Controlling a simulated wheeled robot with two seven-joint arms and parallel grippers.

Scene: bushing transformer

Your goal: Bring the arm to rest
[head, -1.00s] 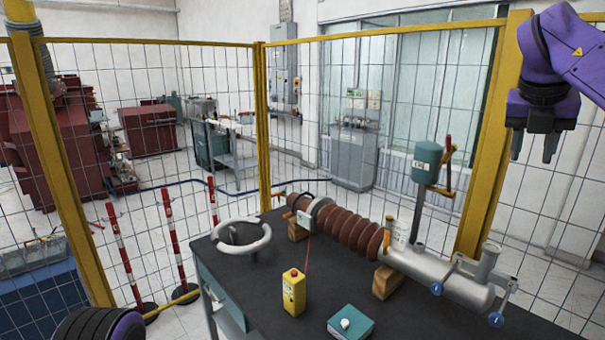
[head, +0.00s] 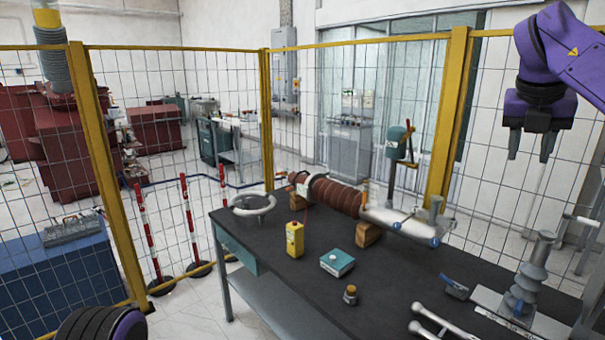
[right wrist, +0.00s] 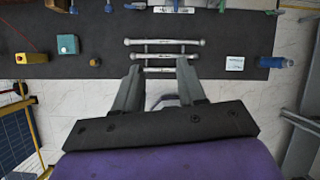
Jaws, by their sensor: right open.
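My right gripper (head: 531,145) hangs in the upper right of the head view, fingers down, apart and empty, high above the dark table (head: 300,270). In the right wrist view its two fingers (right wrist: 160,88) also show spread with nothing between them. Only a dark and purple rounded piece of my own body shows at the lower left of the head view. My left gripper is not seen.
The table holds a brown ribbed bushing (head: 338,196), a white ring (head: 253,204), a yellow box (head: 294,240), a teal box (head: 337,263), a small brass part (head: 350,295) and a grey ribbed insulator (head: 530,275). Yellow-framed mesh fencing (head: 265,120) stands behind.

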